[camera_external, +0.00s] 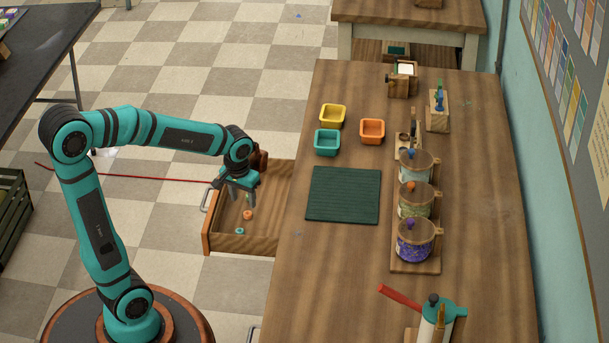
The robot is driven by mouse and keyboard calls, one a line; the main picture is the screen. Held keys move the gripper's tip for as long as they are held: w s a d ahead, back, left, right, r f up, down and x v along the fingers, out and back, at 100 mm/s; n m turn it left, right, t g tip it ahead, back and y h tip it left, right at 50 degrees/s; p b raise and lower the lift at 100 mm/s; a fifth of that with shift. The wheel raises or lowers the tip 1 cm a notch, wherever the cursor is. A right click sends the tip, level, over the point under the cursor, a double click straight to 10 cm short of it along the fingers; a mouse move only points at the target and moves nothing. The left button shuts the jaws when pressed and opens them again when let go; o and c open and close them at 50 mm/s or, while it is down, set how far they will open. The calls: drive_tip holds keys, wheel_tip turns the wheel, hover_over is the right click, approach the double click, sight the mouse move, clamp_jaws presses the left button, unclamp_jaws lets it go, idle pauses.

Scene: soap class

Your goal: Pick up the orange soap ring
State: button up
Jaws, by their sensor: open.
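The orange soap ring (248,215) lies on the floor of the open wooden drawer (266,243) at the left side of the table. A teal ring (239,231) lies close to it, a little nearer the camera. My gripper (248,201) points down over the drawer with its jaws open. In the picture its fingertips show just above the orange ring, and the exact height gap is hard to judge. Something small near the fingers is too small to make out.
Drawer walls surround the rings. On the wooden table (345,285) stand yellow (332,116), teal (327,142) and orange (372,131) trays, a dark green mat (343,195), lidded jars (416,203) and a red-handled device (436,313). The table's left edge borders the drawer.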

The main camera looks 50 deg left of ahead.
sight(248, 213)
drive_tip(key=shift+w+f, duration=0.2)
drive_tip(key=shift+f, duration=0.75)
drive_tip(key=shift+w+f, duration=0.2)
drive_tip(key=shift+f, duration=0.75)
drive_tip(key=shift+w+f, duration=0.2)
drive_tip(key=shift+f, duration=0.75)
drive_tip(key=c, duration=1.1)
